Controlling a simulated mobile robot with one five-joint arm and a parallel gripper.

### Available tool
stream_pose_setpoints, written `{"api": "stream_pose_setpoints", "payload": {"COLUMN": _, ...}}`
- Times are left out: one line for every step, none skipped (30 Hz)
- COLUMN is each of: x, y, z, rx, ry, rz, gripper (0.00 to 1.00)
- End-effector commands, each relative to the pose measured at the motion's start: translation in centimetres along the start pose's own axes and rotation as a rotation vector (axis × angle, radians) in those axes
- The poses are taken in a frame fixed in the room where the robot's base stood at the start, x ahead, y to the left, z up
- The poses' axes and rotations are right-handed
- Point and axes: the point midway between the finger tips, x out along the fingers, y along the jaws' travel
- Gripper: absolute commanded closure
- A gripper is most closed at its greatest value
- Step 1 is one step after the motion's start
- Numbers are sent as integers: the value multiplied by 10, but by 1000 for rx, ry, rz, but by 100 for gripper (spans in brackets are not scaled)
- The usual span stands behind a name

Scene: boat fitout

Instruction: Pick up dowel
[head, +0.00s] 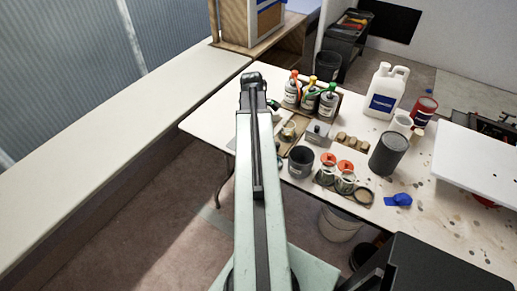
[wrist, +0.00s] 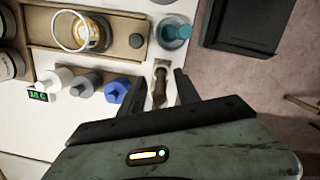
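My gripper (wrist: 164,76) shows in the wrist view with its two dark fingers apart. A short tan and brown wooden piece (wrist: 159,88), which looks like the dowel, lies between the fingers at the edge of the white table. I see no clear contact between it and either finger. In the head view my gripper (head: 256,92) is at the end of the raised arm, over the left part of the table (head: 210,122); its fingers are too small to judge there. I cannot make out the dowel in the head view.
A teal-topped container (wrist: 174,34) stands just beyond the fingertips. A dark bin (wrist: 245,25) is at the upper right. Floor shows right of the table.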

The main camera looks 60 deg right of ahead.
Motion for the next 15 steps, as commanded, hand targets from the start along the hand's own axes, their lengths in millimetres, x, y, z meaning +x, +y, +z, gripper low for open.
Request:
{"api": "stream_pose_setpoints", "payload": {"x": 14, "y": 0, "z": -1, "rx": 0, "ry": 0, "rz": 0, "gripper": 61}}
{"api": "stream_pose_setpoints", "payload": {"x": 16, "y": 0, "z": -1, "rx": 0, "ry": 1, "rz": 0, "gripper": 61}}
{"api": "stream_pose_setpoints", "payload": {"x": 16, "y": 0, "z": -1, "rx": 0, "ry": 1, "rz": 0, "gripper": 61}}
{"api": "stream_pose_setpoints", "payload": {"x": 15, "y": 0, "z": 0, "rx": -1, "ry": 1, "rz": 0, "gripper": 61}}
{"api": "stream_pose_setpoints", "payload": {"x": 13, "y": 0, "z": 0, "rx": -1, "ry": 1, "rz": 0, "gripper": 61}}
{"api": "stream_pose_setpoints", "payload": {"x": 12, "y": 0, "z": 0, "rx": -1, "ry": 1, "rz": 0, "gripper": 61}}
{"api": "stream_pose_setpoints", "payload": {"x": 12, "y": 0, "z": 0, "rx": -1, "ry": 1, "rz": 0, "gripper": 61}}
{"api": "stream_pose_setpoints", "payload": {"x": 12, "y": 0, "z": 0, "rx": -1, "ry": 1, "rz": 0, "gripper": 61}}
{"api": "stream_pose_setpoints", "payload": {"x": 12, "y": 0, "z": 0, "rx": -1, "ry": 1, "rz": 0, "gripper": 67}}
{"api": "stream_pose_setpoints", "payload": {"x": 12, "y": 0, "z": 0, "rx": -1, "ry": 1, "rz": 0, "gripper": 75}}
{"api": "stream_pose_setpoints", "payload": {"x": 12, "y": 0, "z": 0, "rx": -1, "ry": 1, "rz": 0, "gripper": 83}}
{"api": "stream_pose_setpoints", "payload": {"x": 12, "y": 0, "z": -1, "rx": -1, "ry": 1, "rz": 0, "gripper": 94}}
{"api": "stream_pose_setpoints", "payload": {"x": 12, "y": 0, "z": -1, "rx": -1, "ry": 1, "rz": 0, "gripper": 100}}
{"api": "stream_pose_setpoints", "payload": {"x": 12, "y": 0, "z": -1, "rx": -1, "ry": 1, "rz": 0, "gripper": 100}}
{"api": "stream_pose_setpoints", "payload": {"x": 12, "y": 0, "z": -1, "rx": -1, "ry": 1, "rz": 0, "gripper": 100}}
